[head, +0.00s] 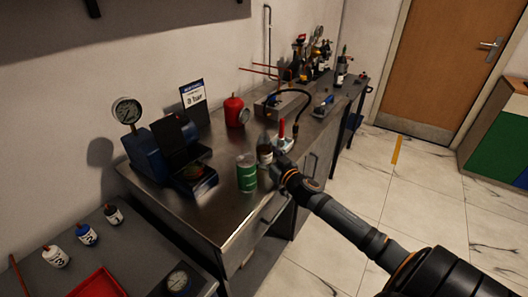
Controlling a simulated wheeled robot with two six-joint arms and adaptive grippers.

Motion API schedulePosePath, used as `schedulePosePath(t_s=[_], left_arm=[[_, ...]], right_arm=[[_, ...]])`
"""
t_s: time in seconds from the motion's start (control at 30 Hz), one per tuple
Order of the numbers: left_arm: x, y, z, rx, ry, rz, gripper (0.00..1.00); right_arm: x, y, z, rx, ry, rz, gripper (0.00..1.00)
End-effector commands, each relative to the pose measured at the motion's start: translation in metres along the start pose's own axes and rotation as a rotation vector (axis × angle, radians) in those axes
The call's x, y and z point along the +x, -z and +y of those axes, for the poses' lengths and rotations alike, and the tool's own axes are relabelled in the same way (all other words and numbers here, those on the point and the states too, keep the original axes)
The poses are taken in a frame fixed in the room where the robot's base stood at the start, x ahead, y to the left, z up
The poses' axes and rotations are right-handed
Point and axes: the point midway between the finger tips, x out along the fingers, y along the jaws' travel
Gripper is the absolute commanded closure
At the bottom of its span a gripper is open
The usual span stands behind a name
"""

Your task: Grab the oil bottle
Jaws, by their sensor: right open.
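A small dark bottle with a white label (265,156) stands upright on the steel bench, just right of a green can (246,173). It looks like the oil bottle, but its label is too small to read. My right gripper (279,163) is open at the bench's front edge, just right of the bottle. I cannot tell whether its fingers touch the bottle. My left gripper is not in view.
A red-handled tool (282,133) stands close behind the gripper. A blue gauge device (155,155), a red canister (235,111) and a sign (194,95) are further left. Several bottles (318,58) crowd the far end. Numbered bottles (86,234) stand on the lower left table.

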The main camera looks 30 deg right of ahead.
Motion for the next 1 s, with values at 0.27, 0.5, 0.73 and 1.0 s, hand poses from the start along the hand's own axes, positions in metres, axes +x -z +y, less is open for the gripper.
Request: schedulePosePath(t_s=[0.27, 0.5, 0.73, 1.0], left_arm=[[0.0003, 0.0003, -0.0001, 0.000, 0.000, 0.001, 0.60], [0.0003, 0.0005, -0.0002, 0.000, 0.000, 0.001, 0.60], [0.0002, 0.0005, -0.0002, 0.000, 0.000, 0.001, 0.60], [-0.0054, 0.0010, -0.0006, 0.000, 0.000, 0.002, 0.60]], right_arm=[[-0.0003, -0.0004, 0.0001, -0.001, 0.000, 0.000, 0.51], [-0.0003, -0.0004, 0.0001, -0.001, 0.000, -0.001, 0.83], [-0.0003, 0.0001, 0.0000, -0.002, 0.000, 0.000, 0.89], [0.0035, 0.0039, 0.0025, -0.001, -0.001, 0.002, 0.89]])
